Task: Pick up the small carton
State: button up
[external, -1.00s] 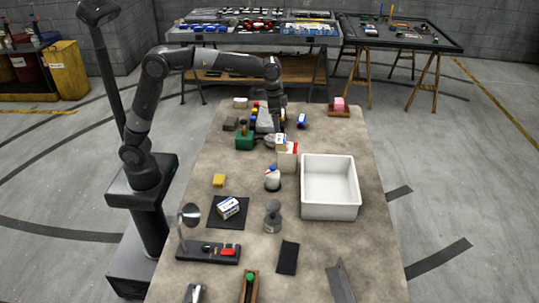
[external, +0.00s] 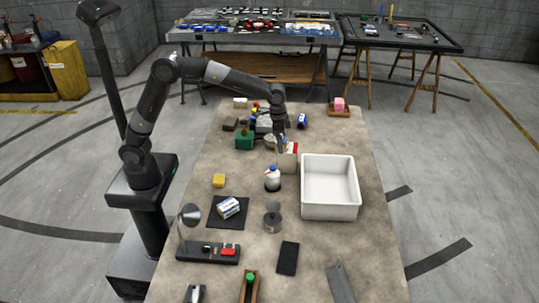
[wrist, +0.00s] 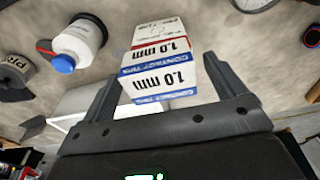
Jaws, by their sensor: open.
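The small carton (wrist: 160,82), white with blue bands and "1.0 mm contact tips" printing, lies between the fingers of my gripper (wrist: 165,88) in the wrist view. My gripper is open, with one finger on each side of the small carton. I cannot tell whether the fingers touch it. In the external view the small carton is mostly hidden by my gripper.
A white bottle with a blue cap (external: 272,180) stands near on the camera side. A white bin (external: 330,212) is to the right.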

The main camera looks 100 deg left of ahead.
jog(key=shift+c, duration=0.3)
jog(key=c, duration=1.1)
jog(key=shift+r, duration=0.1)
